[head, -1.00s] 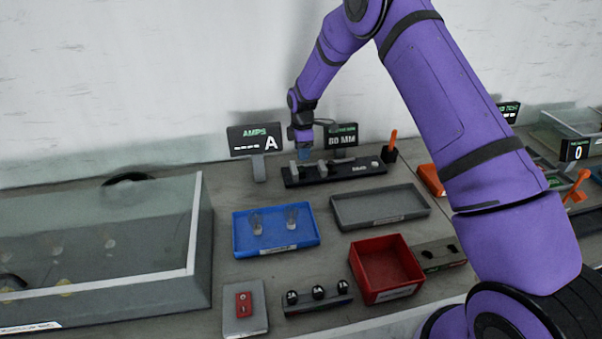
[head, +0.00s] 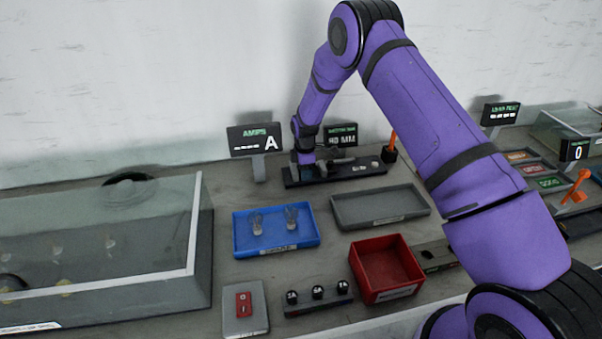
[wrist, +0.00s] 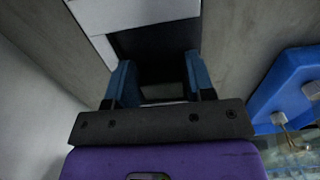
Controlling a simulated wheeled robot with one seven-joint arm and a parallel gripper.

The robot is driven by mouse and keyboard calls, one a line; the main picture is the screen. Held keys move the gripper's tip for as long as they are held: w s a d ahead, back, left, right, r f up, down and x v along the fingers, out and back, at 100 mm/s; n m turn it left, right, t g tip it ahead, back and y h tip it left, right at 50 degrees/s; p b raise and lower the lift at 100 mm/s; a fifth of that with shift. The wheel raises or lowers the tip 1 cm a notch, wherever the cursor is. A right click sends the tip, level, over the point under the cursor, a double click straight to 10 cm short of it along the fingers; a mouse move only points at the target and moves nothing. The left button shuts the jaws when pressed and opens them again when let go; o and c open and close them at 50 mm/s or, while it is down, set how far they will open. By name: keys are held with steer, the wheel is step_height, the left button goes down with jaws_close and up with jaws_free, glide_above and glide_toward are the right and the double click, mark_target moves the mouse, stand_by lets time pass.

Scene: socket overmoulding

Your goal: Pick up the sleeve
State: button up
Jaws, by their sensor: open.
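No part in view can be surely told as the sleeve. My gripper (wrist: 160,88) is open, with two blue fingers apart in the wrist view; a dark surface and a small greyish patch show between them, and I cannot tell whether that patch is a part. In the head view my wrist reaches down to the left part of a long black fixture (head: 371,169) at the back of the bench. The fingertips are hidden there. A grey piece (head: 341,161) stands on the fixture just right of my wrist.
A blue tray (head: 248,247) with two clear parts lies in front of the fixture, an empty grey tray (head: 385,206) to its right. A red bin (head: 380,270) is nearer. A glass-walled tank (head: 195,240) is left.

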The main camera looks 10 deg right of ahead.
steer(key=c, duration=0.6)
